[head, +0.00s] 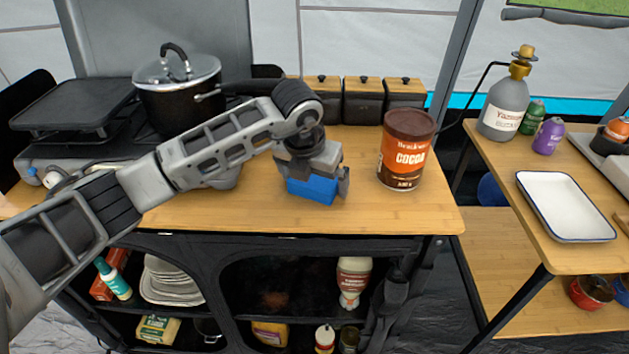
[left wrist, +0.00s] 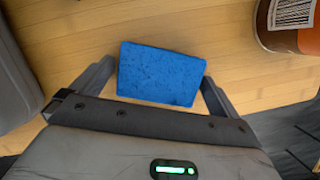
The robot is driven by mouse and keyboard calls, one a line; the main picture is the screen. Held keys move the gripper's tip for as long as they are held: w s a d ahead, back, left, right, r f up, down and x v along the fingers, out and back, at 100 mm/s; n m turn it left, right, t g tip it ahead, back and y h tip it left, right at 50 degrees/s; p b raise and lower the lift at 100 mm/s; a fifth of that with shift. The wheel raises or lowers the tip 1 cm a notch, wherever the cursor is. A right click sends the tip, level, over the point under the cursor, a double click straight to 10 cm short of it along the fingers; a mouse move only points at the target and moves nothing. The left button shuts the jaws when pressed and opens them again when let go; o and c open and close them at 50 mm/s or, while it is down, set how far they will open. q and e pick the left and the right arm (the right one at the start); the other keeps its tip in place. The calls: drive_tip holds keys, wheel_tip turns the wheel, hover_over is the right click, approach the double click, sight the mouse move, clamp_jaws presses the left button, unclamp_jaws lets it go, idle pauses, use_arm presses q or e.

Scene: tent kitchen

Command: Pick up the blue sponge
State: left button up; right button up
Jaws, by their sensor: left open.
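The blue sponge (head: 312,189) lies on the wooden counter, near its front edge, in the head view. My left gripper (head: 317,184) is right above it with its fingers pointing down and covers the sponge's upper part in that view. In the left wrist view the sponge (left wrist: 161,73) lies between the two spread fingers of my left gripper (left wrist: 155,84), with a finger at each side. The jaws are open; whether a finger touches the sponge I cannot tell. My right gripper is not in view.
A cocoa can (head: 407,150) stands just right of the sponge on the counter (head: 400,212). Several dark canisters (head: 362,101) stand behind. A lidded pot (head: 180,95) is on the stove at the back left. A side table with a white tray (head: 565,206) is on the right.

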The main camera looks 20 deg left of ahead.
use_arm(q)
drive_tip(key=c, duration=0.9)
drive_tip(key=shift+o, duration=0.2)
